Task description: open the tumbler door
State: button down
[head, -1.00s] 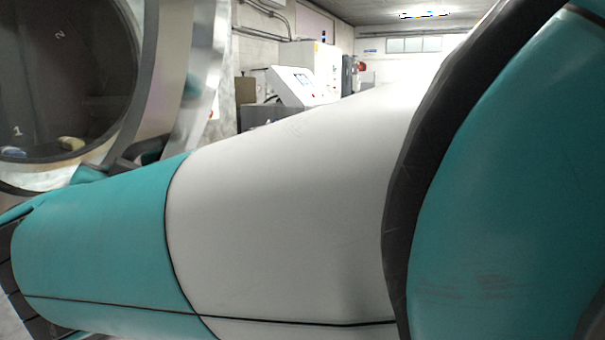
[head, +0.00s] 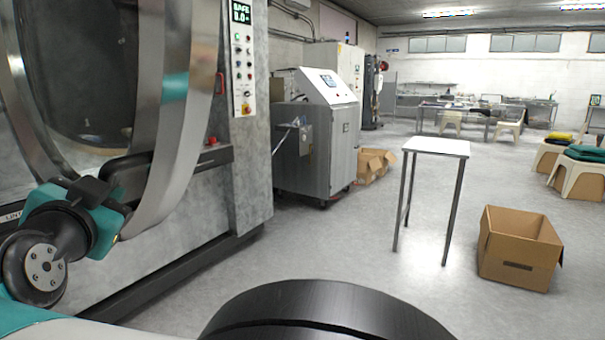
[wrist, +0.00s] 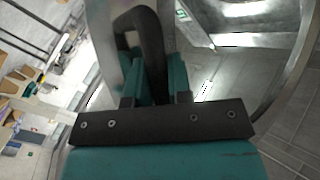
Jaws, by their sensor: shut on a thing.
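The tumbler door (head: 192,115) is a round window in a broad shiny metal rim at the left of the head view. Its rim stands out from the grey machine front, and the door appears partly swung open. A black door handle (head: 132,168) sits at the rim. My gripper (head: 108,192), teal and black, is at this handle. In the wrist view my gripper (wrist: 163,82) has its two teal fingers shut on the black handle (wrist: 146,35). Part of the handle between the fingers is hidden.
A control panel (head: 243,65) with a lit display and buttons is on the machine's right side. A grey console cabinet (head: 318,135) stands behind. A white-topped table (head: 437,147) and an open cardboard box (head: 520,250) stand to the right. Floor between them and the machine is clear.

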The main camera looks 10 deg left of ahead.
jog(key=shift+s+a+r, duration=0.15)
jog(key=shift+s+r, duration=0.05)
jog(key=shift+s, duration=0.4)
jog(key=c, duration=1.1)
grip_release()
jog(key=shift+o, duration=0.2)
jog(key=shift+f, duration=0.1)
